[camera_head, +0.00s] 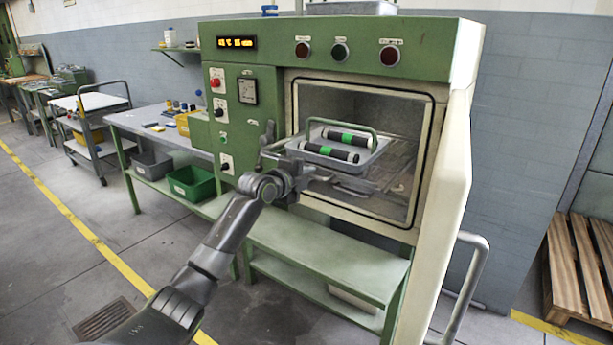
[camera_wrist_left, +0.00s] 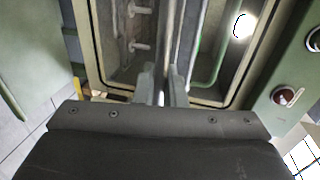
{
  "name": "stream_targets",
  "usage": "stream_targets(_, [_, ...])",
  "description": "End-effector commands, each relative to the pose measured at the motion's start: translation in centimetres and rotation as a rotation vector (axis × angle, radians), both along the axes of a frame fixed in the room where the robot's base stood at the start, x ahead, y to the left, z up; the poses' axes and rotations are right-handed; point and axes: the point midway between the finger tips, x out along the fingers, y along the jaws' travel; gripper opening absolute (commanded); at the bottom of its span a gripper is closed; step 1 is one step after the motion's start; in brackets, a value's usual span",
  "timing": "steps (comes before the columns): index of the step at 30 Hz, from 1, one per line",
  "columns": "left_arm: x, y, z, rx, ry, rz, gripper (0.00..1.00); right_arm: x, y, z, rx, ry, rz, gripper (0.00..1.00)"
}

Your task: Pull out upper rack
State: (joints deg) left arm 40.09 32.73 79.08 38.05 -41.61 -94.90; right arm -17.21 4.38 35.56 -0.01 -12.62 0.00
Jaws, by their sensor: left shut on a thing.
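The upper rack (camera_head: 380,150) is a grey metal shelf in the open chamber of the green machine, at the height of the tray. My left gripper (camera_head: 296,172) is at the front left of the rack. In the left wrist view its fingers (camera_wrist_left: 170,92) are shut on a thin grey edge, which looks like the rack's front; the contact is partly hidden. My right gripper is in neither view.
The chamber's dark-lined frame (camera_head: 432,150) surrounds the opening. Lower wire racks (camera_head: 355,188) show beneath the upper one. A green bench shelf (camera_head: 320,258) juts out below the machine. A workbench (camera_head: 150,125) with bins stands left; a pallet (camera_head: 580,265) lies at the right.

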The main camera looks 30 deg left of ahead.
Motion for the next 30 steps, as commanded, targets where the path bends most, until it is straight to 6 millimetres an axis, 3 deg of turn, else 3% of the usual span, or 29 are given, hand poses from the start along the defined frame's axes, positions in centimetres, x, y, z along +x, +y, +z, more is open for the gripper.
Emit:
stream_targets(8, [0.0,0.0,0.0,0.001,-0.001,0.000,0.00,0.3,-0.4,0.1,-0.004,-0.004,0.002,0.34])
stream_targets(9, [0.0,0.0,0.0,0.001,-0.001,0.000,0.14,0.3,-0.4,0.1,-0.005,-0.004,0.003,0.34])
stream_targets(13, [0.0,0.0,0.0,0.001,-0.001,0.000,0.29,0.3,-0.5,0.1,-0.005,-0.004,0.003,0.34])
stream_targets(23, [-0.2,0.1,0.1,0.001,-0.001,0.001,0.29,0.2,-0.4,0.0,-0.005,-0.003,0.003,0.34])
stream_targets(30, [-2.5,0.4,0.4,0.004,-0.002,0.000,0.29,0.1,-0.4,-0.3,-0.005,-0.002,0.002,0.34])
